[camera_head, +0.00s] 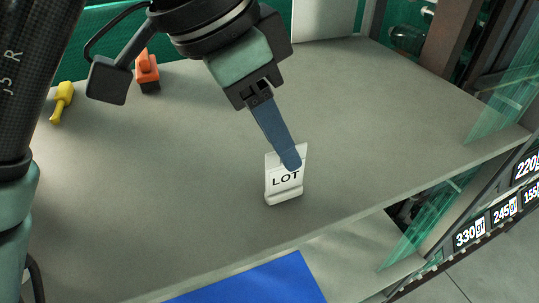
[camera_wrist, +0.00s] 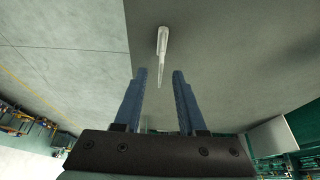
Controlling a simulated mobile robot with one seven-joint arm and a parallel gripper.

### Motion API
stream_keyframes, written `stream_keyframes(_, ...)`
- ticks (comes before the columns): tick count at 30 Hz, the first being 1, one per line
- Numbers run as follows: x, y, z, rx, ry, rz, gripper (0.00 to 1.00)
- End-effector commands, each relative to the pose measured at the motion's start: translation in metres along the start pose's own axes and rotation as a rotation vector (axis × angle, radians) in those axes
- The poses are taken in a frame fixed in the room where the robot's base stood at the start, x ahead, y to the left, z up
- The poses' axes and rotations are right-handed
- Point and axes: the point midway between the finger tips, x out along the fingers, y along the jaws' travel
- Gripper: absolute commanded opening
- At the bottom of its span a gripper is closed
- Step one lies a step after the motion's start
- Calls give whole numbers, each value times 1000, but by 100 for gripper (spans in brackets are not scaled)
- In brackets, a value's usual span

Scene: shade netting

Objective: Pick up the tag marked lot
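The white tag marked LOT (camera_head: 284,182) stands upright on the grey shelf top near its front edge, on a small folded foot. My gripper (camera_head: 291,162) reaches down from above, and its blue finger covers part of the tag's upper right side. In the wrist view the tag (camera_wrist: 163,42) shows edge-on as a thin white strip. Its near end reaches in between the two blue fingertips of my gripper (camera_wrist: 160,74). The fingers are apart, with a visible gap on either side of the strip.
The grey shelf top (camera_head: 130,190) is clear around the tag. A yellow tool (camera_head: 62,100) and an orange item (camera_head: 147,70) lie at the back left. A blue panel (camera_head: 258,284) is below the front edge. Green translucent panels (camera_head: 508,105) and price labels (camera_head: 470,234) are at right.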

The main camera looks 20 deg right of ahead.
Motion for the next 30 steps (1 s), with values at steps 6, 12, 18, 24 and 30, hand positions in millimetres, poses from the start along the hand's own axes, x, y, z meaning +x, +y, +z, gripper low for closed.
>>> stream_keyframes(6, 13, 0, -1, 0, 0, 1, 40)
stream_keyframes(12, 42, 0, -3, 0, 1, 1, 40)
stream_keyframes(18, 58, 0, -3, 0, 1, -2, 40)
stream_keyframes(24, 58, 0, -2, 0, 1, -2, 38)
stream_keyframes(30, 58, 0, -3, 0, 1, -2, 2)
